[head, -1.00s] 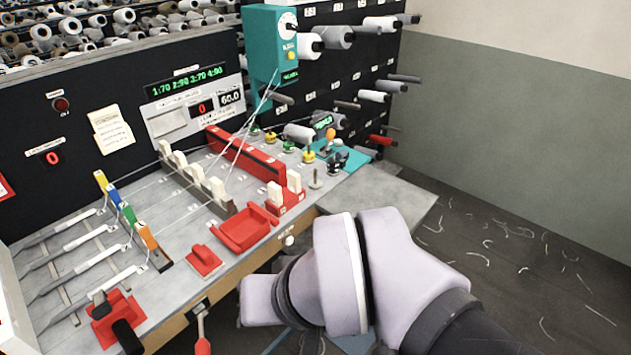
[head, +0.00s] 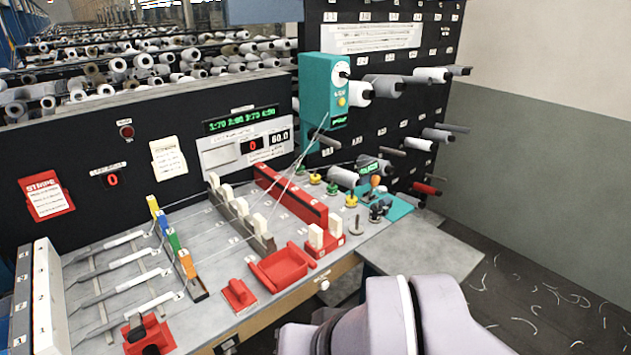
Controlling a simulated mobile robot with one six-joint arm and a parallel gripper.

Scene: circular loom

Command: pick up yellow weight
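Several small knobbed weights stand in a row on the grey bench top, behind the pair of white blocks on the red base. A yellow weight (head: 352,200) is at the near right end of the row, upright. I cannot tell from this view which yellow one the task means. My gripper is out of view; only my arm's pale links show at the bottom right.
A red tray (head: 283,268) and a red block (head: 238,294) sit at the bench's front edge. A teal box (head: 325,90) with threads hangs above the weights. Spools (head: 382,86) stick out of the black panel. A bare grey shelf (head: 425,246) lies to the right.

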